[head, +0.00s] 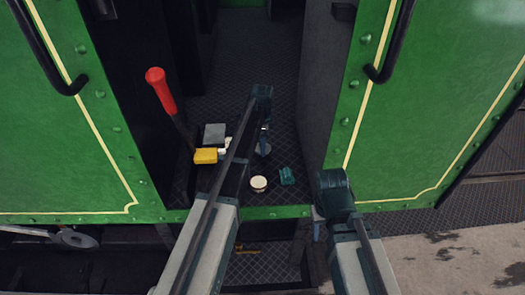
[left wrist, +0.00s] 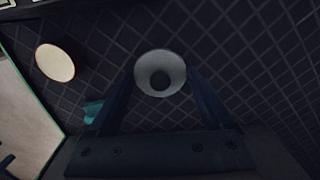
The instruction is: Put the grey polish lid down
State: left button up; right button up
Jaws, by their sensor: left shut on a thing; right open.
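The grey polish lid (head: 263,150) is held by my left gripper (head: 262,138), over the dark patterned floor of the tram doorway. In the left wrist view the round lid (left wrist: 160,73) with a dark centre sits between the two fingers. Whether it touches the floor I cannot tell. A round cream-topped tin (head: 258,183) stands nearer the doorway edge; it also shows in the left wrist view (left wrist: 55,62). My right gripper (head: 318,232) is by the sill at the right, mostly hidden behind its arm, with no object seen in it.
A teal cloth-like piece (head: 287,176) lies right of the tin. A yellow block (head: 206,156), a grey square piece (head: 214,133) and a red-handled lever (head: 161,90) are at the left. Green side panels (head: 440,110) flank the doorway. Floor behind the lid is clear.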

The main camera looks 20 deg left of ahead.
pick_arm(q)
jog(key=shift+f+b, duration=1.55)
jog(key=shift+f, duration=0.25)
jog(key=shift+f, duration=0.15)
jog(key=o, duration=1.1)
jog(key=shift+c, duration=0.2)
